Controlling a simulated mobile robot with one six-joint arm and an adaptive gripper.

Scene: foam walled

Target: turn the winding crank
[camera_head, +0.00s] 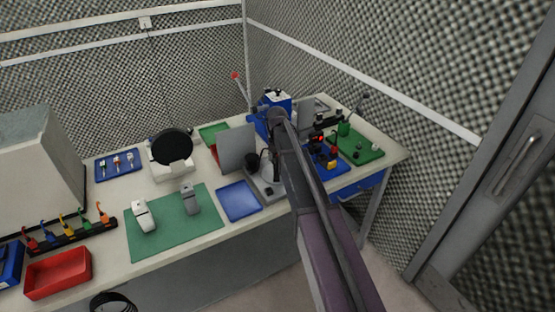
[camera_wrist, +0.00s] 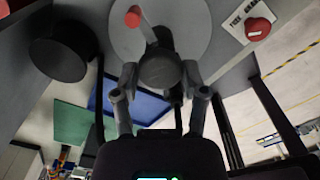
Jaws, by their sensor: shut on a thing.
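In the wrist view, the winding crank's dark round handle (camera_wrist: 161,69) sits between the fingertips of my gripper (camera_wrist: 160,76). My gripper is shut on this handle. A dark crank arm runs from it towards a pale grey disc (camera_wrist: 185,28) behind. A red-orange knob (camera_wrist: 133,17) stands at the disc's upper left. In the head view, the crank's grey base (camera_head: 262,188) stands on the bench, right of the blue tray. My arm covers much of the crank there, and the grip itself is hard to make out.
A black cylinder (camera_wrist: 62,52) stands left of my gripper in the wrist view, and a red button (camera_wrist: 258,29) is at upper right. An upright grey panel (camera_head: 238,149) stands behind the blue tray (camera_head: 238,201). A green mat (camera_head: 170,232) lies to the left.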

